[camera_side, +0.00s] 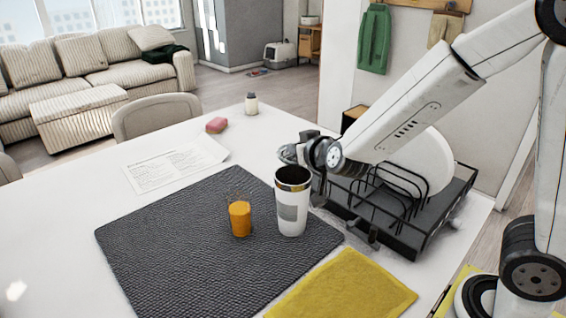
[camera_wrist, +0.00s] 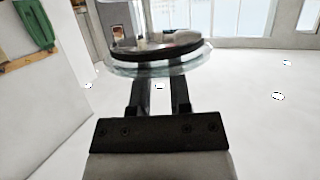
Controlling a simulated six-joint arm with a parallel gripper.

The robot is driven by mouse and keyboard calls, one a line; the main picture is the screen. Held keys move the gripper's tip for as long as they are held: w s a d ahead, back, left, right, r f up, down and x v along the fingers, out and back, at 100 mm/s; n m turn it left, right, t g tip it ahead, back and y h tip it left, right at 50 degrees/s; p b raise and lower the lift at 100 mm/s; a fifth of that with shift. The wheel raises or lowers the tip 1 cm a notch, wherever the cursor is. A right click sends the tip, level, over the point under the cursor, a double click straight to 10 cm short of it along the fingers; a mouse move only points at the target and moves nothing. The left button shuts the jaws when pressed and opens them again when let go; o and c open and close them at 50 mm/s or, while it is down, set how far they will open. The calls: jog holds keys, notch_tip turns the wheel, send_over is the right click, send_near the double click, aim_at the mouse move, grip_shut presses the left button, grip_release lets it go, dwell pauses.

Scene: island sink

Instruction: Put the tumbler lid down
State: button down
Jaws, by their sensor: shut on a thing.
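The tumbler lid (camera_wrist: 158,52) is a round disc with a clear rim and a dark band, seen nearly edge-on in the wrist view. My gripper (camera_wrist: 160,78) is shut on it, with two dark fingers reaching up to its near edge. In the side view, my gripper (camera_side: 300,152) is in the air just above and behind the tumbler. The lid shows there only as a small greyish shape, partly hidden. The white tumbler (camera_side: 291,212) stands upright, its dark mouth uncovered, on the dark woven mat (camera_side: 160,235).
An orange faceted cup (camera_side: 240,218) stands left of the tumbler. A black dish rack (camera_side: 412,240) with a white plate is at the right. A yellow cloth (camera_side: 345,285) lies in front. The mat's left part is clear.

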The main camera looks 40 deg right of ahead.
jog(key=shift+f, duration=0.35)
jog(key=shift+r, duration=0.15)
dwell(0.3)
jog(key=shift+a+r, duration=0.2)
jog(key=shift+r, duration=0.65)
jog(key=r, duration=0.2)
jog(key=a+r+h, duration=0.1)
jog(key=shift+s+r+m, duration=0.25)
jog(key=shift+s+m, duration=0.05)
jog(key=shift+s, duration=0.05)
jog(key=shift+s+a+r, duration=0.3)
jog(key=shift+a+r, duration=0.1)
jog(key=shift+r, duration=0.35)
jog(key=shift+f, duration=4.85)
jog(key=shift+f, duration=0.15)
jog(key=c, duration=0.6)
grip_release()
